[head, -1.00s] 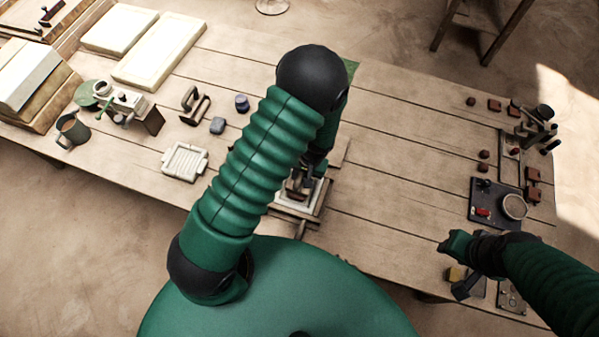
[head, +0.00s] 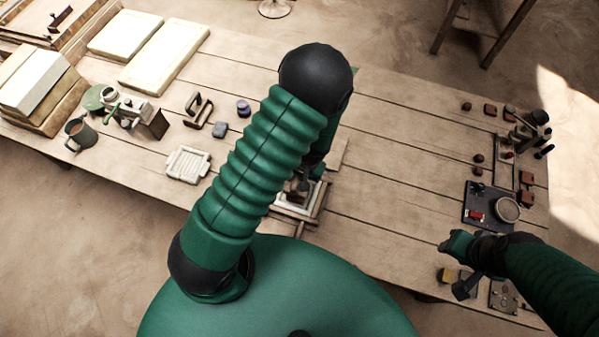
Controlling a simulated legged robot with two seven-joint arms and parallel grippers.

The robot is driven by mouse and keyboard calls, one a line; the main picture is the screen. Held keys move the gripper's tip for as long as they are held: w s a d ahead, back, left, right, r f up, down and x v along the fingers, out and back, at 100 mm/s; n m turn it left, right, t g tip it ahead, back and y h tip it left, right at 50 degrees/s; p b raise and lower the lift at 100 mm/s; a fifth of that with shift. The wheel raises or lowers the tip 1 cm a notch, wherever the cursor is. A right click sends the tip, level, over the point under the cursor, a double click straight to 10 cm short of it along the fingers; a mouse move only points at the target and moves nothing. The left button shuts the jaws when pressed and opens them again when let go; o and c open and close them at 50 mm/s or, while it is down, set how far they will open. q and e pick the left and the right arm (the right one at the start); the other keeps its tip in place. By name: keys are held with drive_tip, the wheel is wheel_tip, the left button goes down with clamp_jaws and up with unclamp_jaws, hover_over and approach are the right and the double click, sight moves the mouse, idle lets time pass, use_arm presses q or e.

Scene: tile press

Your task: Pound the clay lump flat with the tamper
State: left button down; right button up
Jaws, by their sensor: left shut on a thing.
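My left arm reaches over the middle of the table and covers much of the work spot. My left gripper (head: 308,184), mostly hidden by its own arm, is shut on a dark thing, likely the tamper, low over a pale square frame (head: 308,213). I cannot make out the tamper's shape or whether it touches anything. The clay lump cannot be told apart in the frame, which is partly covered by the arm and gripper. My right gripper (head: 466,287) hangs by the table's front right edge, away from the frame; its fingers are too unclear to read.
Pale slabs (head: 163,56) lie at the back left. A dark plate (head: 477,212) and several small reddish blocks are at the right.

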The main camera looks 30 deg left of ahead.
use_arm(q)
drive_tip(key=shift+d+r, duration=0.15)
drive_tip(key=shift+d, duration=0.05)
